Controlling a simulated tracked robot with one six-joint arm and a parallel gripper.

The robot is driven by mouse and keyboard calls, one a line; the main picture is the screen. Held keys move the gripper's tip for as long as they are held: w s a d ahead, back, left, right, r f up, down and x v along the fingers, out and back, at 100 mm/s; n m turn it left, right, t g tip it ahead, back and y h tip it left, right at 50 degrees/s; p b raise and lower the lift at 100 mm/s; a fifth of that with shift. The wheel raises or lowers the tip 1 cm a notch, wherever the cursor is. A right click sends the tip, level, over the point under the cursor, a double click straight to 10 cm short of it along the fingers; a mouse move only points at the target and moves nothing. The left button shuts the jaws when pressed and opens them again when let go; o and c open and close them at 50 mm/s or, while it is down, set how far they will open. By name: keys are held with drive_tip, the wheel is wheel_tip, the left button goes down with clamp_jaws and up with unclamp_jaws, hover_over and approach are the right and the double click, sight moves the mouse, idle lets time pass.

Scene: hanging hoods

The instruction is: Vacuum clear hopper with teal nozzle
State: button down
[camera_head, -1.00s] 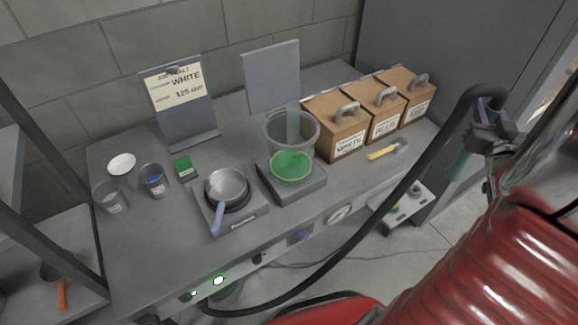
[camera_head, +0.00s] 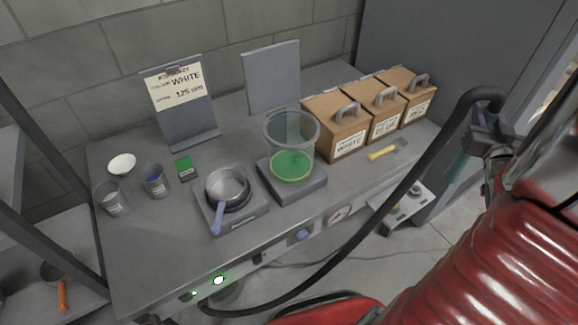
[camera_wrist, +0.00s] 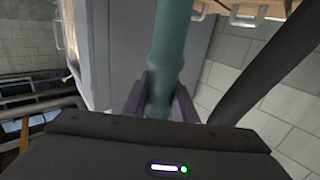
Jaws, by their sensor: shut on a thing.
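The clear hopper (camera_head: 291,135) stands upright on a grey base (camera_head: 306,187) on the bench, with a green layer (camera_head: 291,166) at its bottom. My gripper (camera_wrist: 158,92) is shut on the teal nozzle (camera_wrist: 170,45), which runs up between the fingers in the wrist view. In the head view my gripper (camera_head: 480,143) is at the right, well apart from the hopper, with part of the teal nozzle (camera_head: 457,168) showing below it. A black hose (camera_head: 395,195) loops from the nozzle down past the bench front.
Three brown boxes with grey handles (camera_head: 372,110) stand right of the hopper. A yellow-handled tool (camera_head: 382,154) lies before them. A pan (camera_head: 228,187) sits on a scale left of the hopper. Cups (camera_head: 154,180) and a sign stand (camera_head: 183,115) are at the left.

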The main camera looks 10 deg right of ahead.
drive_tip(key=shift+f, duration=1.15)
idle(1.8)
drive_tip(key=shift+r, duration=0.1)
idle(3.0)
